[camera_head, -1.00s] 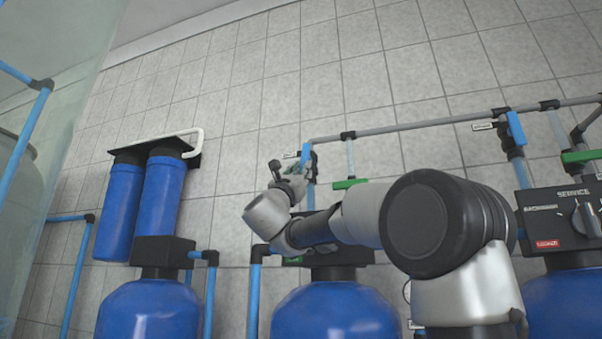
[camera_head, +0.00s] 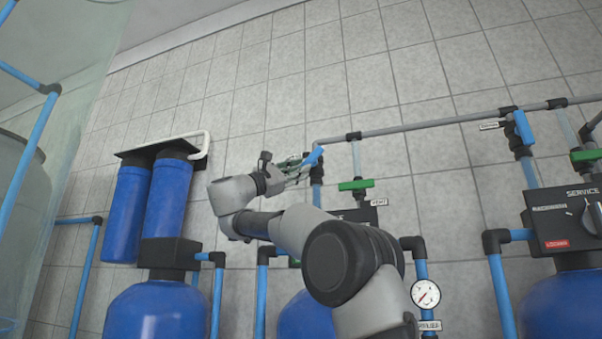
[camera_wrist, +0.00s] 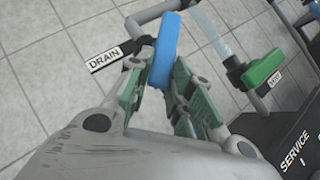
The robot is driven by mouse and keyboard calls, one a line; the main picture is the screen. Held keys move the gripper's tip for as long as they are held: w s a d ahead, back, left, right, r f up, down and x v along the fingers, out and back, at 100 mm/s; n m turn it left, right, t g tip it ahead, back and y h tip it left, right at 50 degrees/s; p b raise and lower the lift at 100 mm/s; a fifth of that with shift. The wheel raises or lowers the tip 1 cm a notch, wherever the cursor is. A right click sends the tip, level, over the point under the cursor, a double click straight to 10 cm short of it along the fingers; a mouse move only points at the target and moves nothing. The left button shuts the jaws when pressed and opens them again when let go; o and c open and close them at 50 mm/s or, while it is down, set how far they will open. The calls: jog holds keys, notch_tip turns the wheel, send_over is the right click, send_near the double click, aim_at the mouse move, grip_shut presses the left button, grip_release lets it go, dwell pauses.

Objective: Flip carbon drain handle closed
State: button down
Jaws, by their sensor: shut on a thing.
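The blue drain valve handle (camera_head: 315,155) sits at the left end of the grey wall pipe and is tilted, its top leaning right. In the wrist view the handle (camera_wrist: 166,50) rises between the green-padded fingers, beside a "DRAIN" label (camera_wrist: 104,59). My gripper (camera_head: 301,165) reaches it from the left and is shut on it; it also fills the middle of the wrist view (camera_wrist: 158,86). The fingers hide the handle's lower part and the valve body.
A green-handled valve (camera_head: 356,185) is close on the right, and it also shows in the wrist view (camera_wrist: 264,68). The grey pipe (camera_head: 430,126) runs right to another blue handle (camera_head: 523,127). Blue filter housings (camera_head: 168,196) hang at left. A gauge (camera_head: 425,294) is below right.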

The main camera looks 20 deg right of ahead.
jog(key=shift+w+a+r+m+g+y, duration=0.15)
jog(key=shift+m+g+y, duration=0.1)
jog(key=shift+m+g, duration=0.3)
jog(key=shift+w+a+r+m+g+y, duration=0.15)
jog(key=shift+m+g+y, duration=0.15)
jog(key=shift+m, duration=0.45)
jog(key=shift+r+m+g+y, duration=0.2)
jog(key=shift+m+g+y, duration=0.05)
jog(key=shift+m, duration=0.25)
jog(key=c, duration=1.3)
grip_release()
jog(key=shift+d, duration=0.1)
jog(key=shift+o, duration=0.2)
jog(key=v, duration=1.2)
